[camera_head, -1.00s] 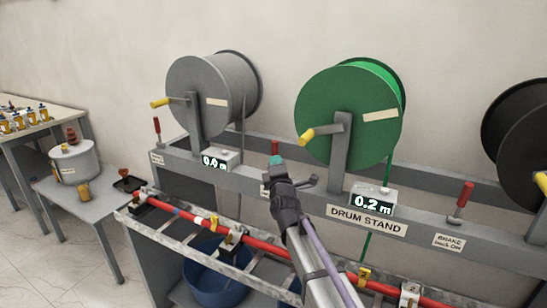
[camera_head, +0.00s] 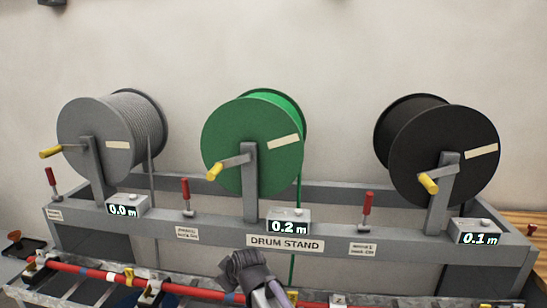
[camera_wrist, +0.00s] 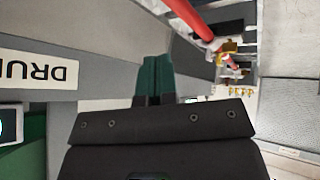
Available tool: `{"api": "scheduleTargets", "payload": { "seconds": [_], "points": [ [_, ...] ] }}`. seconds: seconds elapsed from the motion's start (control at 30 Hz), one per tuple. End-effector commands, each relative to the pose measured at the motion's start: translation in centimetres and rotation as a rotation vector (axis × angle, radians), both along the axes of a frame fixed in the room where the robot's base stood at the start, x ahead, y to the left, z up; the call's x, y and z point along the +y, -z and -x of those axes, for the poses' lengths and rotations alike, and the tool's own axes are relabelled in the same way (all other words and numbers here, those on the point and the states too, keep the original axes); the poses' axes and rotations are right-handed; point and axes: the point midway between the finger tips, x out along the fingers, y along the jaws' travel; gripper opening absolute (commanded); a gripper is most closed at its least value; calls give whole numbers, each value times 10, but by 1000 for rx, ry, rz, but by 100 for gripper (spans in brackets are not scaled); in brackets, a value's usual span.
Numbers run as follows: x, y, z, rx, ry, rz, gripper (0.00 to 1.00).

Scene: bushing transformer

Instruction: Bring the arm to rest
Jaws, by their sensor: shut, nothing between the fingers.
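My arm shows at the bottom centre of the head view, just in front of the drum stand (camera_head: 345,232). Its dark wrist end is below the DRUM STAND label (camera_head: 285,243), and the fingertips cannot be made out there. In the wrist view my gripper (camera_wrist: 155,75) has its two teal fingers together, with nothing between them. Beyond them are the grey stand beam and the label (camera_wrist: 38,70) on the left, and a red cable (camera_wrist: 188,15) at the top.
The stand holds a grey drum (camera_head: 95,140), a green drum (camera_head: 250,125) and a black drum (camera_head: 430,150), each with a yellow-handled crank. Red-handled brake levers (camera_head: 186,195) stick up from the beam. The red cable (camera_head: 190,292) runs along the front rack.

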Motion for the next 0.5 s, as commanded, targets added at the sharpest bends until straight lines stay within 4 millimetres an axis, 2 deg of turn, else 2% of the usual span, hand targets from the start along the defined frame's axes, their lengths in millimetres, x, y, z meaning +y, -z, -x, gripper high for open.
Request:
{"api": "scheduleTargets", "payload": {
  "seconds": [0.03,0.07,0.1,0.2,0.3,0.4,0.5],
  "points": [
    [-45,12,26,145,131,15,0],
    [-70,20,41,238,223,29,0],
    [-104,27,61,350,348,50,0],
    [-183,37,114,572,642,108,0],
    [-247,38,155,685,826,151,0],
    [-290,38,167,696,919,129,0],
    [-305,38,164,700,954,116,0]
  ]
}}
